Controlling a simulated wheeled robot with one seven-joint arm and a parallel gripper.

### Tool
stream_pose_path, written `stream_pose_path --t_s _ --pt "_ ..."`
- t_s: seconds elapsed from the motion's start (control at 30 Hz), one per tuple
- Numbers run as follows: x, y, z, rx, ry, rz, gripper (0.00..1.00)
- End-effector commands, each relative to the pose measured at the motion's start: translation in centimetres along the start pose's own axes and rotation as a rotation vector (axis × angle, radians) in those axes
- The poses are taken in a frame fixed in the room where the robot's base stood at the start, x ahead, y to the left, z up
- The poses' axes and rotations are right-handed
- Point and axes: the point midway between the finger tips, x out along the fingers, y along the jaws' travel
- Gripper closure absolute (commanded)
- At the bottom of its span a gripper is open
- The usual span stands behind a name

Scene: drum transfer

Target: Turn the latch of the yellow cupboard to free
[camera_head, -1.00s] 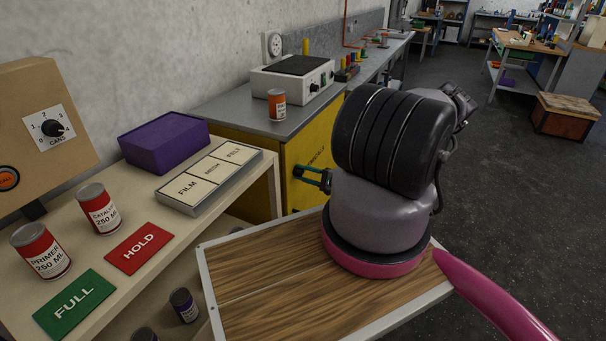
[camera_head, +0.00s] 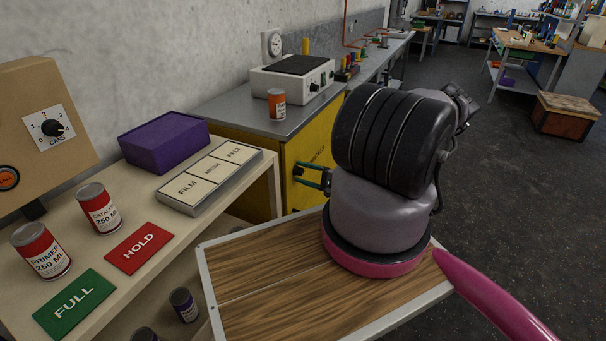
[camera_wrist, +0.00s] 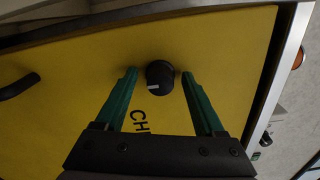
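The yellow cupboard (camera_head: 306,158) stands under the grey bench and its front is partly hidden behind my arm. In the wrist view its yellow door (camera_wrist: 70,60) fills most of the picture. The latch is a round black knob (camera_wrist: 160,76) with a pale mark on its lower left side. My gripper (camera_wrist: 158,74) has green fingers, one on each side of the knob, with visible gaps, so it is open around the knob. In the head view my gripper (camera_head: 297,173) is at the cupboard front, and the knob is not clear there.
A dark handle (camera_wrist: 18,87) is on the door at the left of the wrist view. A shelf with red cans (camera_head: 98,208) and a purple box (camera_head: 164,142) is at left.

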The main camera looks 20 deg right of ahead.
Motion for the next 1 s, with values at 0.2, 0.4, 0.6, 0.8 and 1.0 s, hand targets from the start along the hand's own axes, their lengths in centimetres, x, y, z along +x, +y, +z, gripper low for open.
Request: stream_pose_path --t_s 0.2,0.4,0.6,0.8,1.0 --pt "-0.1 0.0 0.0 0.001 0.0 -0.001 0.29" --pt "-2.6 -0.1 -0.1 0.002 0.003 -0.001 0.29" --pt "-6.8 0.0 -0.1 0.001 0.004 0.0 0.29" --pt "-9.8 0.0 -0.1 0.0 0.002 0.0 0.29" --pt "-10.8 0.0 0.0 0.001 0.001 -0.001 0.29"
